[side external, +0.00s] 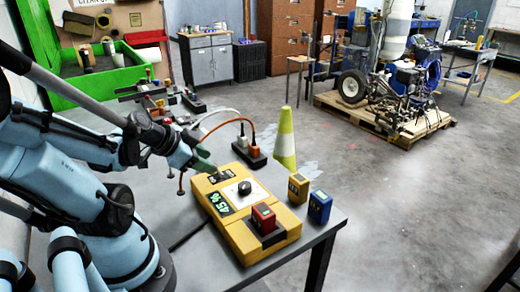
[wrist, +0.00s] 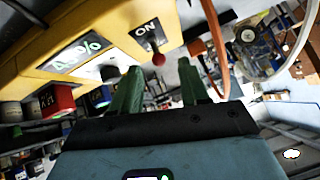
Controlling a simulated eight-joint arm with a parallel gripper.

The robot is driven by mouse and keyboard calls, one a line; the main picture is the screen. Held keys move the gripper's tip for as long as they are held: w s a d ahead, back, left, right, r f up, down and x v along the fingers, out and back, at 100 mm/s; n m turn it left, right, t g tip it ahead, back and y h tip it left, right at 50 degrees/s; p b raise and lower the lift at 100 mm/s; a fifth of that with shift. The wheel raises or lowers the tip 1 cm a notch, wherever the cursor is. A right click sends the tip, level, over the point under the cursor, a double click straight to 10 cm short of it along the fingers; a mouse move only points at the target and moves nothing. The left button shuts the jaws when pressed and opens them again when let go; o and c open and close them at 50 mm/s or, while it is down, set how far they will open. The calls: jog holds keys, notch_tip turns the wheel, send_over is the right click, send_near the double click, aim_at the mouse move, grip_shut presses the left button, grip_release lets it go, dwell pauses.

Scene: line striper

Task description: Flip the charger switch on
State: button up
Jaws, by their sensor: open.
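The yellow charger (side external: 237,232) lies on the grey table, with a dark percent display, a black knob (side external: 244,187) on a white plate and a red battery (side external: 263,216) in its bay. In the wrist view the charger (wrist: 110,20) fills the upper left, with its green-lit display (wrist: 75,56). The switch (wrist: 158,58) shows there as a red ball tip beside the ON label (wrist: 146,28). My gripper (side external: 196,166) is at the charger's far-left end; its green fingers are apart in the wrist view (wrist: 159,70), with the red tip showing between them. Contact cannot be told.
A yellow battery (side external: 298,188) and a blue battery (side external: 320,207) stand right of the charger. A black power strip (side external: 250,156) with plugs and cables lies behind it, near a striped cone (side external: 285,142). An orange cable (wrist: 215,45) passes close to my right finger in the wrist view.

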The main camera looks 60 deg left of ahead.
jog(key=shift+v, duration=1.4)
jog(key=shift+n+g+h, duration=0.5)
jog(key=shift+g+h, duration=0.1)
jog(key=shift+g, duration=0.3)
jog(key=w+d, duration=0.1)
jog(key=d, duration=0.1)
jog(key=w+d, duration=0.3)
jog(key=d, duration=0.1)
jog(key=shift+w+d, duration=0.15)
jog(key=shift+d, duration=0.1)
jog(key=w+d+r, duration=0.1)
jog(key=d, duration=0.3)
jog(key=w+d+r+n, duration=0.1)
jog(key=w+d, duration=0.1)
jog(key=d, duration=0.3)
jog(key=shift+w+d+r+n, duration=0.15)
jog(key=shift+w+r+n, duration=0.1)
jog(key=shift+w+n, duration=0.05)
